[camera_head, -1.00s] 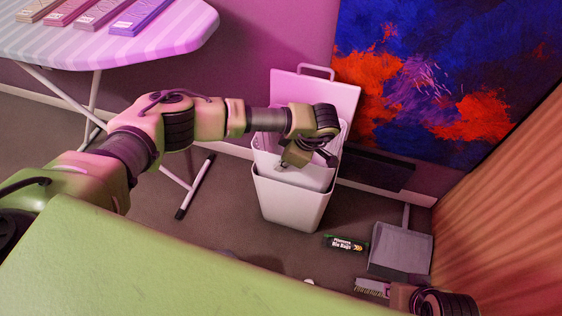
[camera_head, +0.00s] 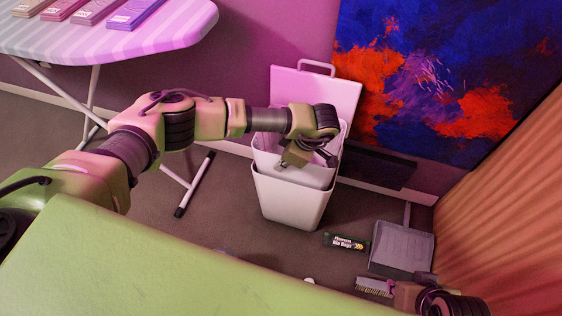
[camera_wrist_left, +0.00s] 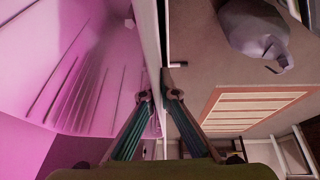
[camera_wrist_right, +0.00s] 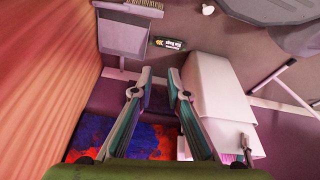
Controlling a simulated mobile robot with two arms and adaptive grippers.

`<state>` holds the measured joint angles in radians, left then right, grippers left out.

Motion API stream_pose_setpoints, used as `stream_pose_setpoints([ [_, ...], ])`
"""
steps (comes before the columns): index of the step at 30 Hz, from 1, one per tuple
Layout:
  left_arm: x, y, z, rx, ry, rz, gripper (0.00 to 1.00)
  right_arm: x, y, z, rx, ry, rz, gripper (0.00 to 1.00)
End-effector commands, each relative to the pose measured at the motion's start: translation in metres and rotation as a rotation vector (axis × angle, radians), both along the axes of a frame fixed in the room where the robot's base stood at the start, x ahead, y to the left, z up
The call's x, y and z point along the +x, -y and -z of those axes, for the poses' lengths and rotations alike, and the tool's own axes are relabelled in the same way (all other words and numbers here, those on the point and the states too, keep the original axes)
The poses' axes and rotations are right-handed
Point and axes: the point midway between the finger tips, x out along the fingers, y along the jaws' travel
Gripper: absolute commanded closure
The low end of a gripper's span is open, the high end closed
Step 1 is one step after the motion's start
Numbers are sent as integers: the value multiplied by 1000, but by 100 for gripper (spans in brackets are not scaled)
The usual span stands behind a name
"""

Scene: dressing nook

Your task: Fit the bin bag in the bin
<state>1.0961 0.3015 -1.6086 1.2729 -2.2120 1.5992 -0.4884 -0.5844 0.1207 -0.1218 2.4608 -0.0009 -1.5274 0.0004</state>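The white bin (camera_head: 291,200) stands on the floor with its lid (camera_head: 318,88) raised behind it. A pale, thin bin bag (camera_head: 266,143) hangs inside and stands up above the bin's rim. Its pleated inside fills the left of the left wrist view (camera_wrist_left: 95,70). My left gripper (camera_head: 306,156) is at the bin's mouth; its fingers (camera_wrist_left: 158,82) are close together on either side of a thin pale edge, one tip partly hidden. My right gripper (camera_wrist_right: 160,68) is open and empty, beside the bin (camera_wrist_right: 222,95).
A roll of bin bags (camera_head: 345,243), a dustpan (camera_head: 402,248) and a brush (camera_head: 374,287) lie on the floor right of the bin. An ironing board (camera_head: 120,45) stands at the left.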

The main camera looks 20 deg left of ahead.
Motion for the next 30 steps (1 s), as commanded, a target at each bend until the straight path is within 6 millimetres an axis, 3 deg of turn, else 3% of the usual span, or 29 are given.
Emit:
stream_pose_setpoints([
  [30,0,0,10,0,0,0,100,25,-7,-2,21,101,-8,85],
])
